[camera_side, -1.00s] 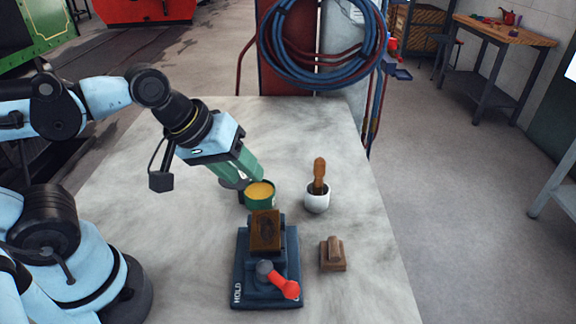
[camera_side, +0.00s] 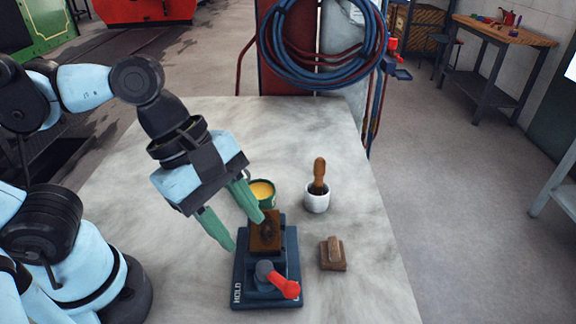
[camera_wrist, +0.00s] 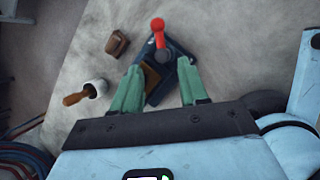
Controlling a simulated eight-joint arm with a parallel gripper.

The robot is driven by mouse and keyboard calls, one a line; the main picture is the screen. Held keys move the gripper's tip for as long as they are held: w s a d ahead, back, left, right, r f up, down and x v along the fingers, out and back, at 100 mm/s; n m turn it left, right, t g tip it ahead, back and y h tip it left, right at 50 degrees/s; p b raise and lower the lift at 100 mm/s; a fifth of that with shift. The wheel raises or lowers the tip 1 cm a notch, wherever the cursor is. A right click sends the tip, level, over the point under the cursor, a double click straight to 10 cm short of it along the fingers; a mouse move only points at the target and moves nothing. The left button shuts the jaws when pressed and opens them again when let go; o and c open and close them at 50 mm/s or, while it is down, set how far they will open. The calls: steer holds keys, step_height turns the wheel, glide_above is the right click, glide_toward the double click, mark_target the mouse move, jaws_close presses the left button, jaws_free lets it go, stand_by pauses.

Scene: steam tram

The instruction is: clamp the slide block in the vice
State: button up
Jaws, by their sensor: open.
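The dark blue vice (camera_side: 240,272) stands on the pale bench, with a red-ended handle (camera_side: 285,287) at its front; the vice also shows in the wrist view (camera_wrist: 181,72). The brown slide block (camera_side: 265,232) sits at the top of the vice; in the wrist view it shows between my fingers (camera_wrist: 151,77). I cannot tell whether the jaws grip it. My gripper (camera_side: 248,235) is open and empty, its green fingers pointing down just left of and above the block, one fingertip overlapping the block in the side view. In the wrist view the fingers (camera_wrist: 158,92) straddle the vice.
A green tin of yellow stuff (camera_side: 262,192) stands behind the vice. A white pot with a wooden-handled brush (camera_side: 317,198) is at the back right, and a small brown wooden block (camera_side: 333,253) lies right of the vice.

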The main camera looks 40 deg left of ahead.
mark_target(277, 278)
steer(key=shift+x, duration=5.4)
jaws_close()
